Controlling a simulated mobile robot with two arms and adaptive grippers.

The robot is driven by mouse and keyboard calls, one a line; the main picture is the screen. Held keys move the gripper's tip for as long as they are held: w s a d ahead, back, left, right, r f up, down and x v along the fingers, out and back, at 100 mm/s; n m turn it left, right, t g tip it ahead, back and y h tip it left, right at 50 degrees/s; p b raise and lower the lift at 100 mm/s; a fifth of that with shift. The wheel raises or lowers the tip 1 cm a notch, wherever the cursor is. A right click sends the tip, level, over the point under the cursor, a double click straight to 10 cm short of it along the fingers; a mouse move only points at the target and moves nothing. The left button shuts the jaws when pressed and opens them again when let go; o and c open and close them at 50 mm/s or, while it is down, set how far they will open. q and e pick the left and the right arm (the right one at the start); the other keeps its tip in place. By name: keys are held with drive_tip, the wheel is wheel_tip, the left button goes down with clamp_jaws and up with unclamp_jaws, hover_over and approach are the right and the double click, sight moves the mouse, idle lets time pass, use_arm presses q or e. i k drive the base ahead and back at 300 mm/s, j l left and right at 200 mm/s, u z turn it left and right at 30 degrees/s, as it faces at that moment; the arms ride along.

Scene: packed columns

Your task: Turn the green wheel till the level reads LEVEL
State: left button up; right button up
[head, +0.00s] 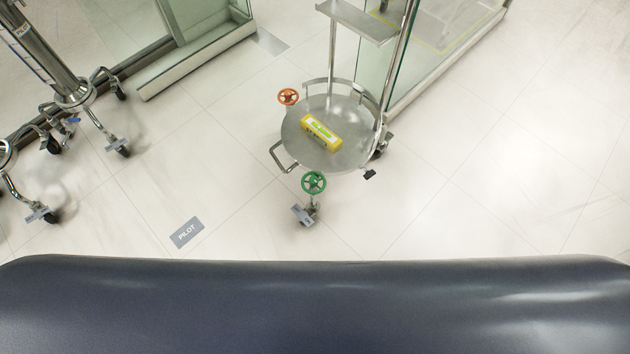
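The green wheel (314,183) is at the near side of a round metal cart plate (352,155), above a caster. A yellow level (321,132) lies on the plate; its reading is too small to make out. An orange wheel (288,97) is at the plate's far left edge. Neither of my grippers is in view.
The cart has upright posts and a small upper shelf (362,22). A glass-walled enclosure stands behind it at right. Steel columns on casters (72,90) stand at far left. A "PILOT" floor plate (187,233) lies at front left. Floor around the cart's front is clear.

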sight(314, 180)
drive_tip(key=k+j+z, duration=0.15)
drive_tip(key=j, duration=0.25)
drive_tip(key=k+j+z, duration=0.2)
drive_tip(key=j, duration=0.2)
drive_tip(key=k+j+z, duration=0.15)
drive_tip(key=k+j, duration=0.15)
